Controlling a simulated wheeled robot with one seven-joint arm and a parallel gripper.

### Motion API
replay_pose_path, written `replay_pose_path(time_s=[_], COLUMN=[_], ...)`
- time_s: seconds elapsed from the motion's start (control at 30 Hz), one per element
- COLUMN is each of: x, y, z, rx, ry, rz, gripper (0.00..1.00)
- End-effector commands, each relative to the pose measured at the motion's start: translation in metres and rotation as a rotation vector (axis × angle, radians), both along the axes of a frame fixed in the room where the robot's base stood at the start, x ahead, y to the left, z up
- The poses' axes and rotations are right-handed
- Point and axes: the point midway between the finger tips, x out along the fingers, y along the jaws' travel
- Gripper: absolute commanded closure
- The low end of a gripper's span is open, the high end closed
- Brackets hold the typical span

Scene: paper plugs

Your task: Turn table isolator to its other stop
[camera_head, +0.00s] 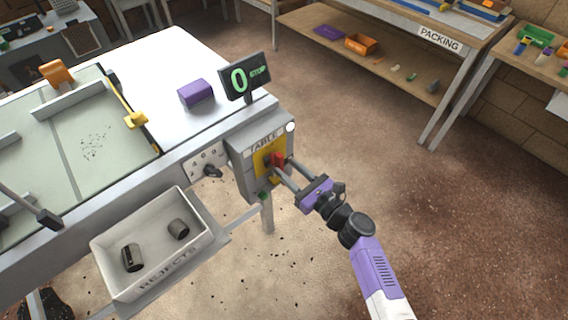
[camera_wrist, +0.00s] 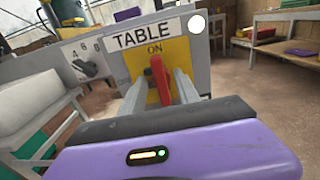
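The table isolator is a red handle (camera_wrist: 160,79) on a yellow plate (camera_wrist: 179,54) marked ON, below a TABLE label. The handle stands nearly upright, its upper end just under the word ON. In the head view the red handle (camera_head: 279,160) is on the front of a grey box at the table's corner. My gripper (camera_wrist: 161,85) is open, with one finger on each side of the handle. A small gap seems to show at the left finger; contact at the right finger is unclear. In the head view my gripper (camera_head: 279,166) reaches the box from the lower right.
A REJECTS bin (camera_head: 166,263) with two dark cylinders hangs below. The floor on the right is open up to the packing bench (camera_head: 400,37).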

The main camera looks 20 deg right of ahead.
Motion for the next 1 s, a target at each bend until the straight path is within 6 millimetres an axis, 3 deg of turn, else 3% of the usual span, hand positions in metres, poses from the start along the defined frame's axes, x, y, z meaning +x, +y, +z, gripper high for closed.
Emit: replay_pose_path(time_s=[0.2,0.53,0.73,1.0], x=[0.022,0.025,0.025,0.025], y=[0.007,0.008,0.008,0.008], z=[0.0,-0.001,0.0,-0.001], rx=[-0.001,-0.002,-0.002,-0.011], ry=[0.0,0.0,0.0,-0.002], rz=[0.0,0.0,-0.001,0.0], gripper=[0.62,0.62,0.99,1.0])
